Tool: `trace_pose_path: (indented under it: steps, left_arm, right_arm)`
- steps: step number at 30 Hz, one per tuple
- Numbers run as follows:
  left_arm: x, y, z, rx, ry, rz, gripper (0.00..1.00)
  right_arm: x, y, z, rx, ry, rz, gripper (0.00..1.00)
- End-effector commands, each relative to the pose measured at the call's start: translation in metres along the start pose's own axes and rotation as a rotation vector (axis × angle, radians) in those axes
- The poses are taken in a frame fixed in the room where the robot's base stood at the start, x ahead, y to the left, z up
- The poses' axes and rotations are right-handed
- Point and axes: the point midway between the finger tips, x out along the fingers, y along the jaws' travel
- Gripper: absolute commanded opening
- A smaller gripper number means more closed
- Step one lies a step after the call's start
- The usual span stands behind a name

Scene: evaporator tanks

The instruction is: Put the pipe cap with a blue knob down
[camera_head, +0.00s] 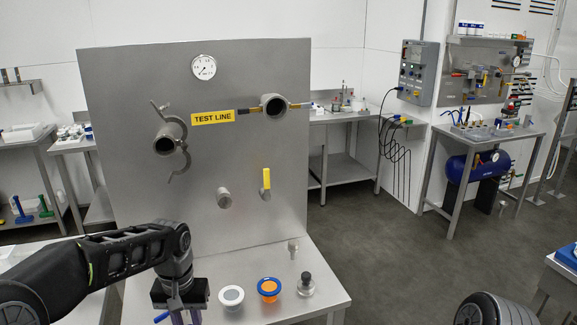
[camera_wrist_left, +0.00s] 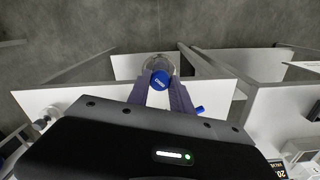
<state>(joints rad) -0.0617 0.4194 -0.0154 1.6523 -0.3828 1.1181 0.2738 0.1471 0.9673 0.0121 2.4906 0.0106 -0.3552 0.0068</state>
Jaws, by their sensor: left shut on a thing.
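The pipe cap with a blue knob (camera_wrist_left: 160,79) shows in the left wrist view, its pale round body just beyond the knob. My left gripper (camera_wrist_left: 160,92) is shut on the blue knob, with a purple finger on each side. In the head view the left gripper (camera_head: 183,316) is at the bottom edge, left of the row of caps on the bench (camera_head: 262,262). The held cap is not clearly visible there. How high it is above any surface I cannot tell. My right gripper is not in view.
To the right stand a white-topped cap (camera_head: 231,296), an orange cap (camera_head: 268,288) and a black-knobbed cap (camera_head: 306,284). A steel panel (camera_head: 130,90) with pipe stubs rises behind. A small blue part (camera_wrist_left: 198,110) lies right of the fingers in the wrist view.

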Motion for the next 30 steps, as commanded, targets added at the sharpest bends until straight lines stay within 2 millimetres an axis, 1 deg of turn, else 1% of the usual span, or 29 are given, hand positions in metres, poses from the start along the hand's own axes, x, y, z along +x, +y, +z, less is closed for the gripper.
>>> trace_pose_path:
  steps: [1, 3, 6, 8, 22, 26, 30]
  left_arm:
    - [0.007, 0.009, 0.001, 0.019, -0.002, -0.001, 0.0]
    - [0.014, 0.018, 0.002, 0.036, -0.001, -0.001, 0.0]
    - [0.019, 0.024, 0.003, 0.049, 0.001, -0.001, 0.0]
    - [0.018, 0.026, 0.003, 0.052, 0.002, 0.0, 0.0]
    - [0.02, 0.023, 0.003, 0.045, 0.001, -0.001, 0.0]
    - [0.017, 0.015, 0.0, 0.027, 0.003, 0.0, 0.0]
    - [0.005, 0.003, -0.004, 0.001, 0.006, 0.0, 0.0]
  right_arm:
    - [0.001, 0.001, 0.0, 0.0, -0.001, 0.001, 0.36]
    - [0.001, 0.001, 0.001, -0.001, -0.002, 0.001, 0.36]
    - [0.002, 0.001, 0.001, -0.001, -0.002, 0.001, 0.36]
    - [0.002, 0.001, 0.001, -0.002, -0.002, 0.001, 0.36]
    - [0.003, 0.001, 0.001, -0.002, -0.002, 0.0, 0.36]
    - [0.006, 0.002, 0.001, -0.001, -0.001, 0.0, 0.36]
    - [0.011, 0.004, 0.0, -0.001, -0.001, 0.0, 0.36]
